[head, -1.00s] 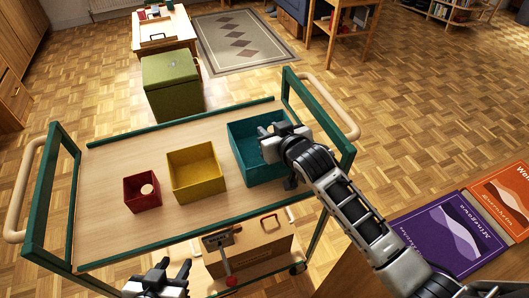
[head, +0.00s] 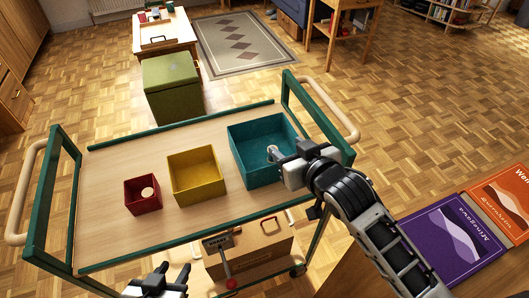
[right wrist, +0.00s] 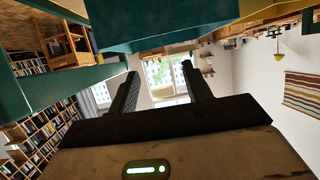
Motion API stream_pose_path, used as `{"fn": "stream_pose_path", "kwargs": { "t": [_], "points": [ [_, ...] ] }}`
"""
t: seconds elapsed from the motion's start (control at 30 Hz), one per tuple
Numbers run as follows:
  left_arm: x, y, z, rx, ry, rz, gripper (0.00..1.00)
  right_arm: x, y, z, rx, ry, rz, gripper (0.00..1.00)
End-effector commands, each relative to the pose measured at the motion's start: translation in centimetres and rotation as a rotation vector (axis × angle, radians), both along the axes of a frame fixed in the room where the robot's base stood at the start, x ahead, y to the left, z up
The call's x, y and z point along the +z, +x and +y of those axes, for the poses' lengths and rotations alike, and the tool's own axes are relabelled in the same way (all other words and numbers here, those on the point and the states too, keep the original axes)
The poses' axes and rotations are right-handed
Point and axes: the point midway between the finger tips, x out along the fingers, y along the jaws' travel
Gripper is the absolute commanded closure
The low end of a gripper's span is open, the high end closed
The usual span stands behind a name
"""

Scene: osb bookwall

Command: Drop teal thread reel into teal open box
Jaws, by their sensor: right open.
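The teal open box (head: 262,176) stands at the right end of the trolley top (head: 110,225). My right gripper (head: 275,153) is at the box's right side, its tip over the opening. In the right wrist view its two fingers (right wrist: 160,88) are apart with nothing between them, and a teal surface (right wrist: 170,35) shows close above. I cannot make out the teal thread reel in any view; part of the box's inside is hidden by the gripper. My left gripper (head: 170,272) is low in front of the trolley, fingers apart and apparently empty.
A yellow open box (head: 196,178) and a red box (head: 142,195) with a pale round thing in it stand left of the teal box. Teal rails with pale handles bound the trolley ends. Purple (head: 452,240) and orange (head: 503,203) books lie at the right.

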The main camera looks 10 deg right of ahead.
Motion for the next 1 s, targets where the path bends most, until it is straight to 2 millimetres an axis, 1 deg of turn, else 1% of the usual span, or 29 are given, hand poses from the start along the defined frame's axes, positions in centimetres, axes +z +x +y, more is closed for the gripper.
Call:
{"fn": "stream_pose_path", "kwargs": {
  "t": [0.03, 0.1, 0.2, 0.3, 0.47, 0.83, 0.87, 0.93, 0.97, 1.0],
  "points": [
    [0.0, 0.1, 0.0, 0.0, 0.001, -0.002, 0.64, 0.4, -1.2, -0.3, 0.001, -0.001, 0.001, 0.51],
    [0.1, 0.2, 0.0, 0.0, 0.0, -0.004, 0.64, 0.9, -2.5, -0.6, 0.001, -0.001, 0.002, 0.51],
    [0.1, 0.3, 0.0, 0.001, 0.001, -0.007, 0.64, 1.5, -3.8, -1.0, 0.0, 0.0, 0.001, 0.51],
    [0.1, 0.4, 0.0, 0.001, 0.001, -0.008, 0.64, 2.0, -4.8, -1.3, 0.0, -0.001, 0.0, 0.51],
    [0.1, 0.4, 0.0, 0.001, 0.001, -0.008, 0.64, 2.3, -5.4, -1.4, 0.0, 0.0, -0.001, 0.51],
    [0.0, 0.2, 0.0, 0.001, 0.0, -0.003, 0.64, 2.3, -5.4, -1.5, 0.0, 0.0, 0.0, 0.51],
    [0.0, 0.1, 0.0, 0.001, 0.0, -0.002, 0.64, 2.2, -5.4, -1.4, 0.0, 0.0, 0.001, 0.51],
    [-0.1, 0.0, 0.0, 0.0, 0.0, 0.0, 0.64, 1.3, -5.7, -1.5, -0.001, 0.0, 0.016, 0.51],
    [-0.1, 0.0, 0.0, 0.001, -0.001, 0.0, 0.64, 0.6, -6.0, -1.5, -0.002, -0.001, 0.029, 0.51],
    [-0.1, 0.0, 0.0, 0.001, -0.001, 0.001, 0.64, -0.7, -6.5, -1.5, -0.001, -0.001, 0.047, 0.51]
  ]
}}
